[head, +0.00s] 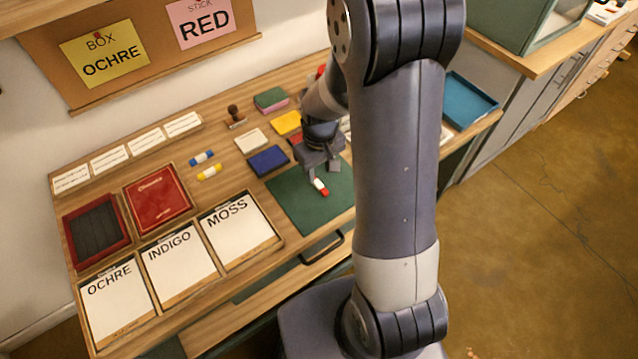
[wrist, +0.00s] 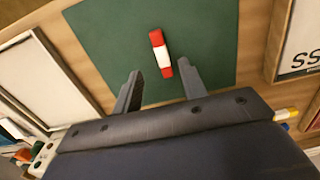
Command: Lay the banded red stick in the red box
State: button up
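The banded red stick (head: 320,187), red with a white band, lies on the green mat (head: 290,205). In the wrist view the stick (wrist: 161,53) lies just ahead of and between my fingertips, apart from both. My gripper (wrist: 160,69) is open and empty; in the head view my gripper (head: 318,165) is over the mat beside the stick. An open dark-red box (head: 128,240) with a dark ribbed inside stands at the table's left. A red lid-like panel (head: 160,198) with gold lettering lies right of it.
Trays labelled OCHRE (head: 118,308), INDIGO (head: 180,268) and MOSS (head: 238,235) line the front. A blue-banded stick (head: 201,158) and a yellow-banded stick (head: 209,172) lie behind them. Colored blocks and a stamp (head: 236,118) stand farther back. Signs read BOX OCHRE (head: 105,55) and STICK RED (head: 200,22).

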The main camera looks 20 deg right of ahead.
aim_at(319, 184)
jog(key=shift+s+a+f+p, duration=0.1)
jog(key=shift+f+p, duration=0.05)
jog(key=shift+f, duration=1)
jog(key=shift+a+f+p, duration=0.1)
jog(key=shift+f+p, duration=0.05)
jog(key=shift+f, duration=0.95)
grip_shut()
